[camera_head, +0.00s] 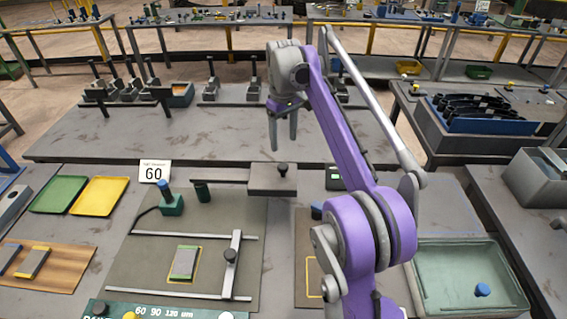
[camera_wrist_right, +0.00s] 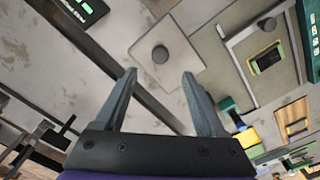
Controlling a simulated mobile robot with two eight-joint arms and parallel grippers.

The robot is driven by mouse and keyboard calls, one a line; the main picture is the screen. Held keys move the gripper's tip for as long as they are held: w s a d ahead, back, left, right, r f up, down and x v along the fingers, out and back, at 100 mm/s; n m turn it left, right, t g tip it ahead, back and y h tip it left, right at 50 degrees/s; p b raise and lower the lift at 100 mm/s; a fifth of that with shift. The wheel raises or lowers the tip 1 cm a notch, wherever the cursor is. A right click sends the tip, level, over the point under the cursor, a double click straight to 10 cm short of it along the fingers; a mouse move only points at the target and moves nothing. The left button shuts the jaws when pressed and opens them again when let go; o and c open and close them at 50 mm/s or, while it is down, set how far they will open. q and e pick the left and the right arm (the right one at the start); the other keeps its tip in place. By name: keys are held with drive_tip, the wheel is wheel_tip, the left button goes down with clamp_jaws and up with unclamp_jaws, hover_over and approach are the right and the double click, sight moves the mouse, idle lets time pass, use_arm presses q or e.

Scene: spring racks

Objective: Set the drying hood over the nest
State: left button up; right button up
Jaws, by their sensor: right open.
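A flat grey square box with a black knob on top, which looks like the drying hood (camera_head: 272,183), sits at the back of the near table. It also shows in the right wrist view (camera_wrist_right: 180,66), beyond my fingertips. The nest appears to be the yellow-outlined spot (camera_head: 197,264) on the grey mat, holding a small grey-and-green piece (camera_head: 184,263). The nest is also at the upper right of the wrist view (camera_wrist_right: 253,67). My right gripper (camera_head: 282,146) is open and empty, above and apart from the hood. My left gripper is not in view.
A sliding bar with a black knob (camera_head: 231,255) crosses two rails beside the nest. Green (camera_head: 58,194) and yellow (camera_head: 98,196) trays lie farther left.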

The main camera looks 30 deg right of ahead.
sight(283, 165)
wheel_tip(283, 165, down, 10)
drive_tip(key=shift+w+r+b, duration=0.1)
drive_tip(key=shift+b, duration=0.5)
clamp_jaws()
idle(1.1)
